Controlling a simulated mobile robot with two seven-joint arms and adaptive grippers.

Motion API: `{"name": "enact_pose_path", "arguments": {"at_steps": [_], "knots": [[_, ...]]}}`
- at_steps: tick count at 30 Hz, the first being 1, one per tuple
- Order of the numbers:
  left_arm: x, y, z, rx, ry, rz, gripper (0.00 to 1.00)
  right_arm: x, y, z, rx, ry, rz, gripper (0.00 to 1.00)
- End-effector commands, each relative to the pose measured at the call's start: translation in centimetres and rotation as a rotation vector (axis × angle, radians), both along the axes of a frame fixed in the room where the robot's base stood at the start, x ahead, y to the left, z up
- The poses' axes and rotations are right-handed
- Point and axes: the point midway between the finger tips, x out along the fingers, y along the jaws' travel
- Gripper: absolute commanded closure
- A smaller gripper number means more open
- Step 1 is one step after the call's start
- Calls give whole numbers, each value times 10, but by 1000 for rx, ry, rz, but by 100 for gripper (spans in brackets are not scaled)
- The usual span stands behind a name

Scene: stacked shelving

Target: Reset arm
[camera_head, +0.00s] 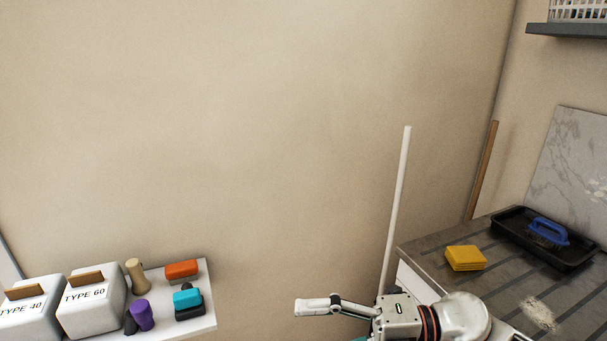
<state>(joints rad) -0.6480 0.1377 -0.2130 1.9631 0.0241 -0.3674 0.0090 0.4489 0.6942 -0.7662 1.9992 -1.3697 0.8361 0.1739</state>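My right gripper (313,307) shows at the bottom, right of centre, with its arm coming in from the right. A pale finger points left in front of the beige wall, and nothing is visible in it. The lower part of this gripper is cut off by the bottom edge, so I cannot tell how far apart its fingers are. My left arm and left gripper are not in view.
A white shelf (205,320) at lower left holds two labelled bags (92,305), orange (182,269) and cyan (187,298) blocks and a purple piece (142,315). A bench (430,262) at right holds a yellow stack (465,258) and black tray (570,262). A white pole (398,205) stands behind my gripper.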

Motion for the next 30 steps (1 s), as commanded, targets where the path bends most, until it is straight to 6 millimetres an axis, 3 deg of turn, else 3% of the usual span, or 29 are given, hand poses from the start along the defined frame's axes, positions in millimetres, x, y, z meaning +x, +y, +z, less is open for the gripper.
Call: {"name": "enact_pose_path", "arguments": {"at_steps": [4,8,11,15,20,24,27,30], "knots": [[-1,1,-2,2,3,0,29,16,5,13,280,194,-181,21],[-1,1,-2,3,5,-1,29,42,-16,1,471,385,-388,21],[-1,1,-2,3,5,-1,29,59,-43,-29,583,548,-572,21],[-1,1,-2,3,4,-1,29,65,-90,-100,683,799,-850,21],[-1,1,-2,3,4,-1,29,37,-138,-196,715,1076,-1139,21],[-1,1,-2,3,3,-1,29,-9,-166,-267,700,1281,-1333,21],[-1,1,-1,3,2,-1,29,-40,-178,-302,680,1391,-1429,21],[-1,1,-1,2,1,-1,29,-62,-185,-324,664,1463,-1488,21]]}}
